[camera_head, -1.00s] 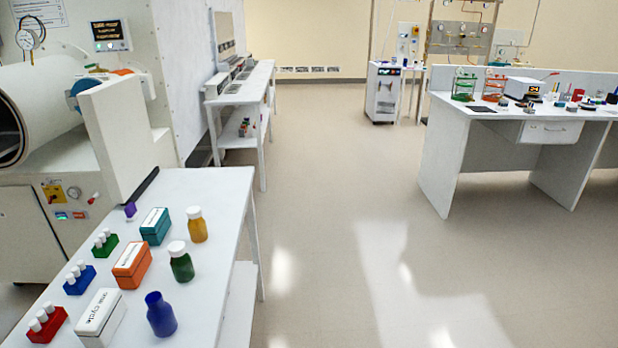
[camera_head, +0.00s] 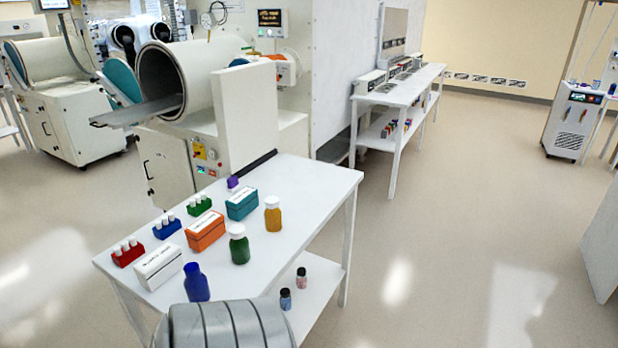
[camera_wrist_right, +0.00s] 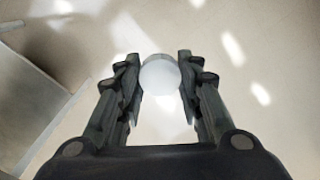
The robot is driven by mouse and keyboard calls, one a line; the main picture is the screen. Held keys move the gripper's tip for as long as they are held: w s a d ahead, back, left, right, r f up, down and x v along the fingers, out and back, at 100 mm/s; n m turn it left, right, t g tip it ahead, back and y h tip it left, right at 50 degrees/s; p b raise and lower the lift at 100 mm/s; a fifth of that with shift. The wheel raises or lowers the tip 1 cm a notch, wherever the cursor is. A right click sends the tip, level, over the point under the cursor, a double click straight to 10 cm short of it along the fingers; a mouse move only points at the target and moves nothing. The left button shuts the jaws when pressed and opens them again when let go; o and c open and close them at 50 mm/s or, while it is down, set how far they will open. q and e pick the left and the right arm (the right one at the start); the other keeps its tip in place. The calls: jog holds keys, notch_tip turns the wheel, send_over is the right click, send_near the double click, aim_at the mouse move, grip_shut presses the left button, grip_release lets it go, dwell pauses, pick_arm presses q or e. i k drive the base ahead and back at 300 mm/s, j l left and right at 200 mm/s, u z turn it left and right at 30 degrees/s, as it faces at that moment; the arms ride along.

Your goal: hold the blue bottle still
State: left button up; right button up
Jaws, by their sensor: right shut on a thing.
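The blue bottle (camera_head: 196,283) stands upright near the front edge of the white table (camera_head: 318,178) in the head view. Its neck is bare, with no cap on it. No gripper touches it in view. In the right wrist view my right gripper (camera_wrist_right: 160,75) is shut on a white round cap (camera_wrist_right: 160,77). Floor shows beneath it, with a pale table-like edge to the left. My left gripper is in neither current view.
A green bottle (camera_head: 239,246) and an amber bottle (camera_head: 272,215) stand nearby. A white box (camera_head: 159,267), an orange box (camera_head: 206,232) and a teal box (camera_head: 242,204) lie behind them. The red rack (camera_head: 128,254) holds white-capped vials. Open floor lies right of the table.

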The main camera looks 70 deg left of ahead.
aim_at(196, 284)
jog(key=i+j+u, duration=0.1)
jog(key=i+u, duration=0.6)
jog(key=u, duration=0.25)
jog(key=i+l+u, duration=0.15)
jog(key=i+u, duration=0.15)
jog(key=u, duration=0.15)
jog(key=i+u, duration=0.25)
jog(key=u, duration=0.2)
jog(key=i+l+u, duration=0.1)
jog(key=i+u, duration=0.15)
jog(key=u, duration=0.2)
jog(key=i+l+u, duration=0.15)
jog(key=u, duration=0.3)
jog(key=i+l+u, duration=0.25)
jog(key=u, duration=0.2)
